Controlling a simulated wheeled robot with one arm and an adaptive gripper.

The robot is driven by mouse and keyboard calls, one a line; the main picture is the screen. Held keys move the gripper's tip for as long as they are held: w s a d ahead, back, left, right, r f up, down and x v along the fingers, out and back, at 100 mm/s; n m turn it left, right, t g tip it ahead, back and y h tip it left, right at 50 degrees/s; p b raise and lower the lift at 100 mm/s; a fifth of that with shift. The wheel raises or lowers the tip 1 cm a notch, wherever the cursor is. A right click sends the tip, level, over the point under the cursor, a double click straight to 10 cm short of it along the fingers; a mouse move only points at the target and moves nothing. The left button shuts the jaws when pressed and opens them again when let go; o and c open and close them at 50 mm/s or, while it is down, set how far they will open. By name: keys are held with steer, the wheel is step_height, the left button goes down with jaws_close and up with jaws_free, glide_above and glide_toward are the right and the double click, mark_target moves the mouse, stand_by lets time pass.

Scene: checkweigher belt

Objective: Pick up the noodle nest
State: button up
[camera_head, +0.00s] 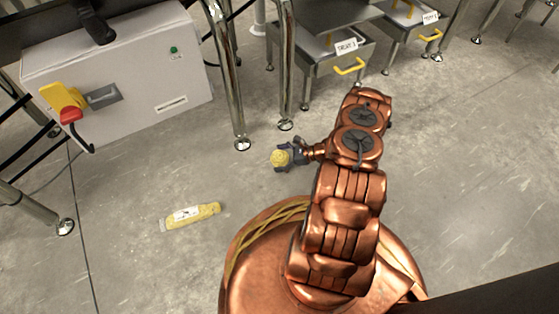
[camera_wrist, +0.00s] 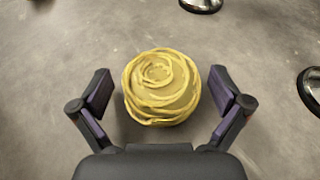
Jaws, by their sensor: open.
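The noodle nest (camera_wrist: 160,88) is a round yellow coil of strands on the grey floor. In the wrist view it lies between the two open fingers of my gripper (camera_wrist: 160,103), with a gap on each side. In the head view the nest (camera_head: 280,158) shows small and yellow at the end of my copper arm, with my gripper (camera_head: 291,155) around it. Part of the nest's far side is hidden from the head camera by the gripper. I cannot tell the exact height of the fingers above the floor.
A yellow bag with a white label (camera_head: 191,215) lies on the floor at the left. Metal legs (camera_head: 242,143) with round feet stand behind the nest; two feet show in the wrist view (camera_wrist: 201,4). A grey cabinet (camera_head: 130,75) and trays (camera_head: 335,65) stand at the back.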

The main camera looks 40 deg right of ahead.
steer(key=c, duration=1.2)
